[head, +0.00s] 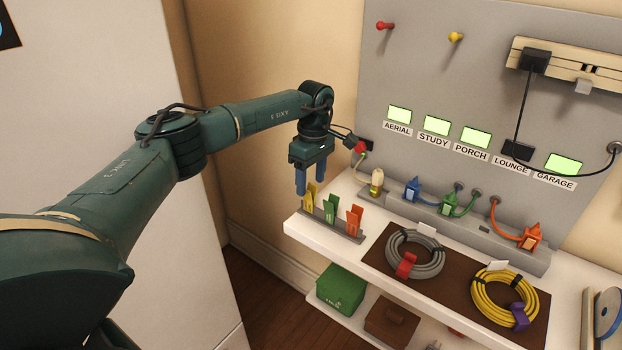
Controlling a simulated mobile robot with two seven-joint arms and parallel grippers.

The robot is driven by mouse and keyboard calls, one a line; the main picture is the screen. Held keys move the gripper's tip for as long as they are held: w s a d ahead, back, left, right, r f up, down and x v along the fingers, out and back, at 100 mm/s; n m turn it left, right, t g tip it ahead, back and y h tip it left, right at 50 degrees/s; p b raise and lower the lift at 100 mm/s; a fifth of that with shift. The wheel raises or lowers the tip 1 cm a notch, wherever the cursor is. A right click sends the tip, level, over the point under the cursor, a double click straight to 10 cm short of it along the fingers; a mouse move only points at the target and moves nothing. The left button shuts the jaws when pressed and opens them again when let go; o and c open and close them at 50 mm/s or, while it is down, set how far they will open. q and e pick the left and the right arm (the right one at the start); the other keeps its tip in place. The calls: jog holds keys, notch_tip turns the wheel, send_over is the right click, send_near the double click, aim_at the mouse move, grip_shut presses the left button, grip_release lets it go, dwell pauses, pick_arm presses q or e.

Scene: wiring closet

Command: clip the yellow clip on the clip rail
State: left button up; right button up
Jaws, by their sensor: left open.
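The yellow clip (308,201) stands at the left end of the grey clip rail (345,236), near the shelf's front left corner. A green clip (330,211) and an orange clip (354,221) stand to its right along the rail. My left gripper (311,187) points down with its blue fingers apart, just above the yellow clip. The fingertips overlap the clip's top in the picture; I cannot tell whether they touch it. How firmly the clip sits on the rail cannot be told. My right gripper is out of view.
On the white shelf (372,254), a brown mat (447,273) holds a grey cable coil (420,240) and a yellow cable coil (487,308). Coloured plugs line the strip behind. A labelled grey panel (420,75) rises at the back. A green box (341,290) sits below.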

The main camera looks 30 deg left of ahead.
pick_arm(q)
jog(key=shift+r+p, duration=0.95)
jog(key=shift+r, duration=0.55)
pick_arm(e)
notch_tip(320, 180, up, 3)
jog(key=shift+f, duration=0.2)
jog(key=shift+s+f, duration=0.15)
pick_arm(q)
jog(key=r, duration=0.2)
jog(key=shift+w+r+b, duration=0.2)
jog(key=shift+r+b, duration=0.1)
jog(key=shift+b, duration=0.05)
notch_tip(320, 180, up, 11)
jog(key=b, duration=0.1)
send_over(312, 188)
jog(key=shift+w+f, duration=0.2)
jog(key=shift+w, duration=0.1)
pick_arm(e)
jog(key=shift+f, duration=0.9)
